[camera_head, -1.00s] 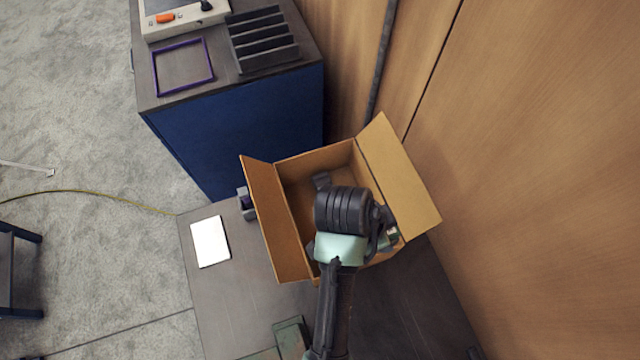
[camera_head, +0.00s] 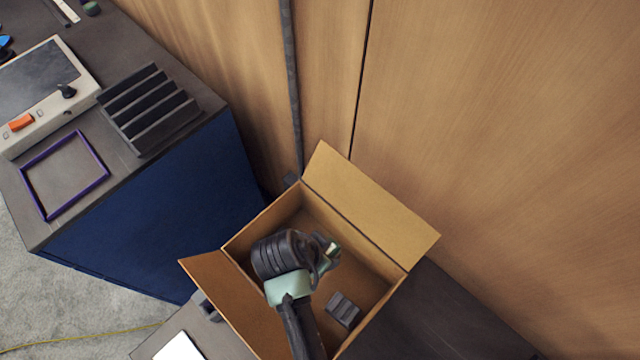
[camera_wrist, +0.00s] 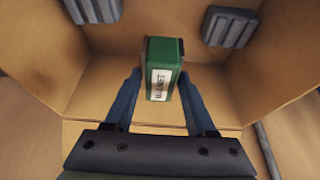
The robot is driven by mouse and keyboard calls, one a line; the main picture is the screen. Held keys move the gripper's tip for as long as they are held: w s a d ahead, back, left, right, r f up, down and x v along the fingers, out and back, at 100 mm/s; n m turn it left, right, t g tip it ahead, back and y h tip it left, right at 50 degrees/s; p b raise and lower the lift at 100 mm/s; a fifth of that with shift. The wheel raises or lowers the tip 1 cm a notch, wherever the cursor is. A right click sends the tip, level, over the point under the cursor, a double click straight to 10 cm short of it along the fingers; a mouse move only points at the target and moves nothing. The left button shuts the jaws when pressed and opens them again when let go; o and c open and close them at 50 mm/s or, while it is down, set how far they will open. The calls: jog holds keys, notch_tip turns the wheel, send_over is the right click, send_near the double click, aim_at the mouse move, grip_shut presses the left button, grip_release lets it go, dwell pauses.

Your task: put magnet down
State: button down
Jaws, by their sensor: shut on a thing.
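The magnet is a green block (camera_wrist: 165,62) with a white label. It sits between the two blue fingers of my gripper (camera_wrist: 160,92) in the wrist view, and the gripper is shut on it. In the head view, my gripper (camera_head: 324,258) is over the open cardboard box (camera_head: 385,262), with a small pale and green part of the magnet (camera_head: 332,248) showing at its tip. In the wrist view, the box's brown walls and floor lie beyond the magnet. I cannot tell whether the magnet touches the floor.
A grey ribbed block (camera_head: 343,309) lies in the box. The wrist view shows two such blocks (camera_wrist: 93,10) (camera_wrist: 230,27), one on each side of the magnet. The box flaps stand open. A blue cabinet (camera_head: 150,215) is on the left and a wooden wall (camera_head: 500,150) behind.

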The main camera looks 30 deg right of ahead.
jog(key=shift+f, duration=0.65)
notch_tip(320, 180, down, 3)
jog(key=shift+f, duration=0.2)
jog(key=shift+f, duration=0.6)
jog(key=shift+c, duration=1.1)
grip_release()
